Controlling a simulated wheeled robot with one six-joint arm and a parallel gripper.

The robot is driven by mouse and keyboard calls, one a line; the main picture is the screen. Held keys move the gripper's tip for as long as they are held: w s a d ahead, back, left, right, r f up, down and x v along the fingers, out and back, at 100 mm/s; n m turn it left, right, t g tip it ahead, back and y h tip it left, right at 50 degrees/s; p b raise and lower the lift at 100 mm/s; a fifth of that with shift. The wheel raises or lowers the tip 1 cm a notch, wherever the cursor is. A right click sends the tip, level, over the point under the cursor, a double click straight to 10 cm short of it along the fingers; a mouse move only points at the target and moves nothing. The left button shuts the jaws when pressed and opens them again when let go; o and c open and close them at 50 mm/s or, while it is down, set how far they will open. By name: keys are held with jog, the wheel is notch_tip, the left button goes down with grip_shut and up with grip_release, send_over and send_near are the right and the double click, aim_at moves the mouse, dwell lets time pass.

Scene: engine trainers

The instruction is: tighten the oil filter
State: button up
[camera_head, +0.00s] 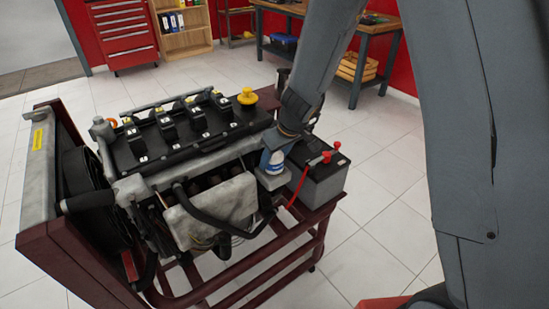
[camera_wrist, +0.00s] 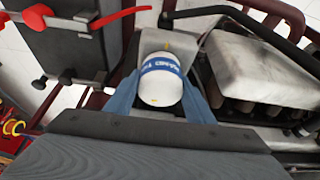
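The oil filter (camera_wrist: 161,84) is a white can with a blue lettered band, shown end-on in the wrist view. In the head view the filter (camera_head: 271,161) stands upright on a grey mount (camera_head: 271,181) at the engine's right end, partly hidden by my wrist. My gripper (camera_wrist: 162,78) has its two blue-grey fingers on either side of the filter. No gap shows between the fingers and the can, so the gripper appears shut on it. In the head view the fingers (camera_head: 273,155) are small and partly hidden.
A battery (camera_head: 324,178) with red clamps and a red cable stands close right of the filter. The engine (camera_head: 185,140), with black coils and a yellow cap (camera_head: 247,97), fills the dark red stand (camera_head: 262,272). Hoses run near the filter. A workbench (camera_head: 365,30) stands behind.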

jog(key=c, duration=0.5)
